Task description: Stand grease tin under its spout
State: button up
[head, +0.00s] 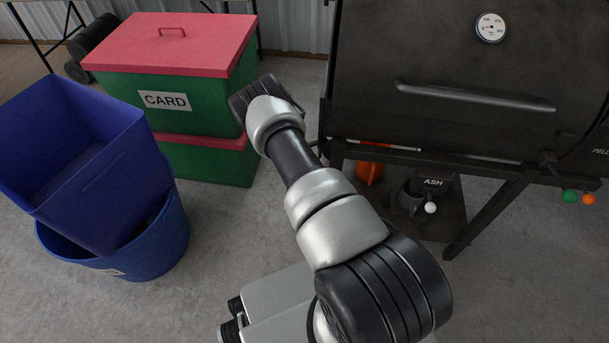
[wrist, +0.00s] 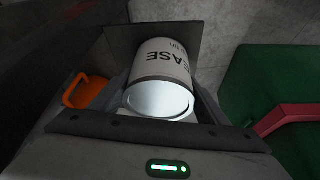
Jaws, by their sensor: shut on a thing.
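The grease tin (wrist: 162,72) is a white-grey cylinder in the wrist view. Part of its label, "EASE", shows upside down, and its pale round end (wrist: 158,101) faces the camera. My gripper (wrist: 162,88) is shut on the tin, with dark fingers along its sides. In the head view my arm hides the gripper and the tin. The spout cannot be made out in either view.
The dark smoker (head: 450,70) stands at right. Beneath it are an orange container (head: 370,173), also in the wrist view (wrist: 88,92), and a box marked ASH (head: 433,183). Green CARD bins (head: 200,105) and blue bins (head: 165,225) stand left. Floor between is clear.

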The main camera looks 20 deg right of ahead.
jog(key=o, duration=1.4)
jog(key=shift+c, duration=0.2)
